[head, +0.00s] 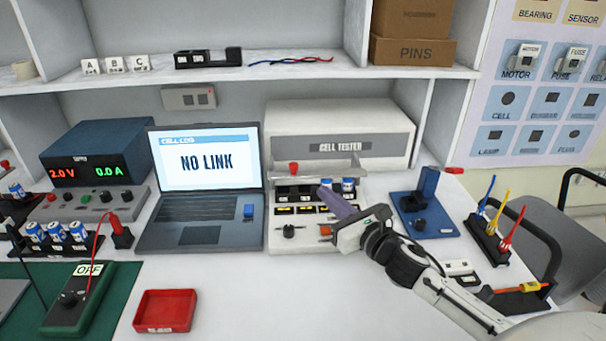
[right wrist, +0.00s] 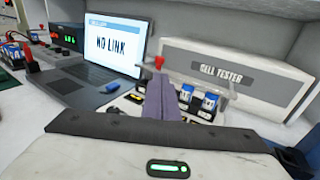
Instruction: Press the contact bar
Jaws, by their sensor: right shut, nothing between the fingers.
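The cell tester (head: 340,132) is a white box at the back middle, with its name on a grey panel; it also shows in the wrist view (right wrist: 222,75). A grey bar (head: 325,166), which looks like the contact bar, runs across its front above the cell slots. A red knob (head: 293,168) is near the bar's left end. Blue-and-white cells (head: 348,185) stand under the bar's right half. My right gripper (head: 326,194) is shut and empty, its fingers just in front of the slots, below the bar. Contact cannot be told. My left gripper is not in view.
A laptop (head: 202,165) reading NO LINK stands left of the tester. A blue fixture (head: 424,205) and a rack of colored leads (head: 490,238) are at the right. A red tray (head: 165,310) lies at the front. Bare white table lies in the front middle.

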